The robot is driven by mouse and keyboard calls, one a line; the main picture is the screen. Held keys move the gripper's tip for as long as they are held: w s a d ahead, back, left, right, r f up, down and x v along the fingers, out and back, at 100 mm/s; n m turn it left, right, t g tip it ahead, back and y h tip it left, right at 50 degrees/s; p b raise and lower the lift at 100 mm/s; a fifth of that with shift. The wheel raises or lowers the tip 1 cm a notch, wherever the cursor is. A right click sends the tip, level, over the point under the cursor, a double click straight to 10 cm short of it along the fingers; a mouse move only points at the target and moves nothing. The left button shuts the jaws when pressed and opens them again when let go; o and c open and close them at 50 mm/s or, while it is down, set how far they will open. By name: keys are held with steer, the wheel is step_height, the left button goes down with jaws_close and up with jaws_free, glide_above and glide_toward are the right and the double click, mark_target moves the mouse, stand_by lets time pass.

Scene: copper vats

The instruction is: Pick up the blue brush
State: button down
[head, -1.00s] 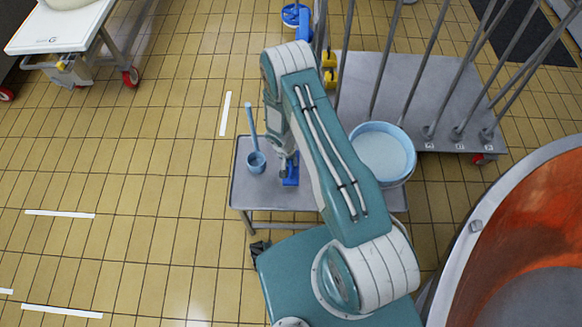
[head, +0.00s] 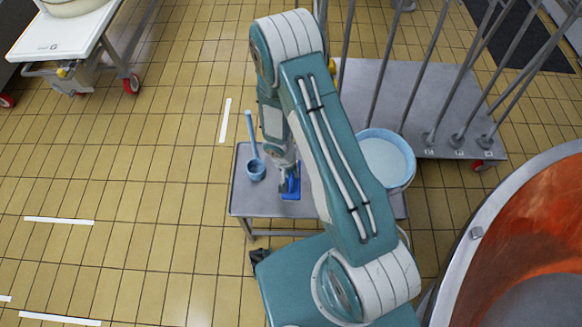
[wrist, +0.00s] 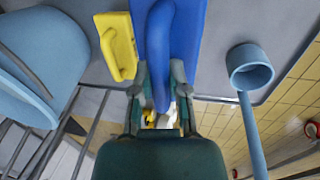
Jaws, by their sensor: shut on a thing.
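The blue brush (wrist: 175,35) fills the upper middle of the wrist view, with its looped handle towards my gripper. My gripper (wrist: 161,95) is shut on the handle, with one finger on each side. In the head view the blue brush (head: 291,184) shows over the small grey table, just below my gripper (head: 285,176). Part of it is hidden by my arm. I cannot tell for certain whether it is clear of the table top.
A blue ladle (head: 254,160) stands on the grey table (head: 240,205), left of the brush. A blue bucket (head: 385,160) is to the right. A yellow tool (wrist: 118,45) lies beside the brush. A cart with upright rods (head: 400,95) and a copper vat (head: 535,250) are farther right.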

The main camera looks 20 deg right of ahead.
mark_target(293, 198)
steer(key=shift+s+a+r, duration=0.3)
steer(key=shift+s+r, duration=0.25)
steer(key=shift+s, duration=0.65)
steer(key=shift+s+a+r, duration=0.3)
steer(key=shift+s+r, duration=0.2)
steer(key=shift+s, duration=0.65)
steer(key=shift+s+a+r, duration=0.3)
steer(key=shift+s+r, duration=0.25)
steer(key=shift+s, duration=0.65)
steer(key=shift+w, duration=0.1)
